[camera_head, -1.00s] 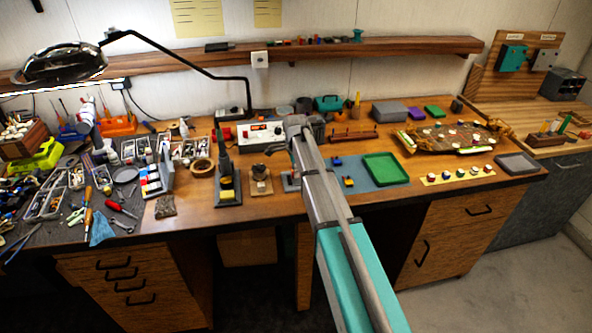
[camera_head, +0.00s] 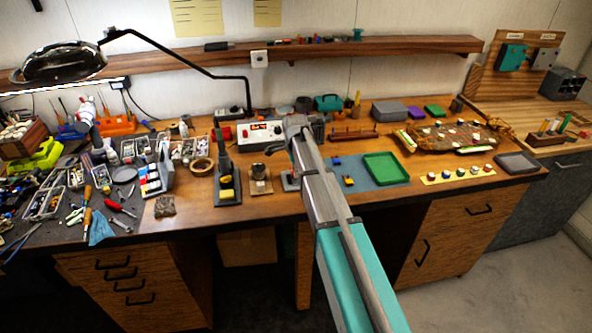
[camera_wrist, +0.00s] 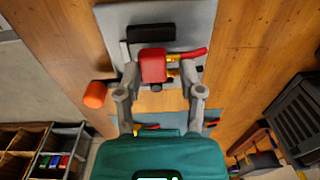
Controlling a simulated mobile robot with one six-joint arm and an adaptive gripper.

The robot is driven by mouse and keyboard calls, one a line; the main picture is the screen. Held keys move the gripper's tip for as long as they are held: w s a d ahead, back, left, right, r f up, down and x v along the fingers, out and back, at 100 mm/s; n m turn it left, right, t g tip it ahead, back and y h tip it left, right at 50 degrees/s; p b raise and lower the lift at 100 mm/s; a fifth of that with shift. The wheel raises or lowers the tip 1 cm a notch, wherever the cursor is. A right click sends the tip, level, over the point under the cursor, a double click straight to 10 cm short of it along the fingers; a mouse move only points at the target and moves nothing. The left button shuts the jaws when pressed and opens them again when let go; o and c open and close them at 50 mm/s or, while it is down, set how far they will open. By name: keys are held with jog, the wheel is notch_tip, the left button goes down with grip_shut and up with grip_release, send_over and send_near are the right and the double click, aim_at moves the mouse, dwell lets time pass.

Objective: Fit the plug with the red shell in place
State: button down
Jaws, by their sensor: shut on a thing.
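The plug with the red shell (camera_wrist: 153,66) is in the upper middle of the wrist view, between the fingertips of my gripper (camera_wrist: 158,75). The gripper is shut on it. A red lead and a yellow part show at the plug's right side. Beyond it lies a grey plate (camera_wrist: 196,22) with a black block (camera_wrist: 150,33) on it, just past the plug. I cannot tell whether the plug touches the block or plate. In the head view my arm hides the plug and most of the gripper.
In the wrist view an orange rounded object (camera_wrist: 95,94) is left of the gripper, and a dark slatted thing (camera_wrist: 300,115) is at the right. In the head view a green tray (camera_head: 385,168) lies right of my arm, and a lamp (camera_head: 65,62) hangs at left.

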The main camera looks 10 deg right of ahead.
jog(key=shift+f+b, duration=0.7)
dwell(0.6)
jog(key=shift+c, duration=0.7)
grip_release()
jog(key=shift+o, duration=0.7)
jog(key=shift+r, duration=0.15)
jog(key=shift+s+r+p, duration=0.1)
jog(key=shift+r+p, duration=4.3)
jog(key=shift+p, duration=0.15)
